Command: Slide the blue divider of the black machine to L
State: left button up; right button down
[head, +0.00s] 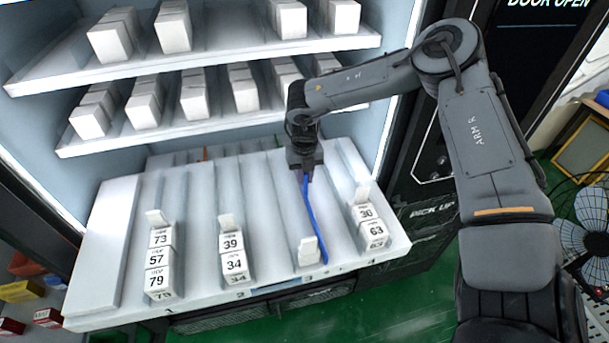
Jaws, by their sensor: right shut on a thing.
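The black machine (417,236) stands open, with its lowest white shelf (120,240) pulled out toward me. My right gripper (306,176) points down over that lane and is shut on the back part of the blue divider. Its fingertips are small and partly hidden in the lane. My left gripper is not in view.
White boxes numbered 73, 57 and 79 (159,259) stand in lane 1, 39 and 34 (233,252) in lane 2, and 30 and 63 (370,224) in lane 4. A fan (590,225) stands at right.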

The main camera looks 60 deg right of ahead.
jog(key=s+d, duration=0.3)
jog(key=shift+s+d+p, duration=0.15)
jog(key=shift+p, duration=0.15)
jog(key=c, duration=1.4)
grip_release()
jog(key=shift+o, duration=1.3)
jog(key=shift+s+d, duration=0.15)
jog(key=shift+s, duration=0.05)
jog(key=shift+w, duration=0.1)
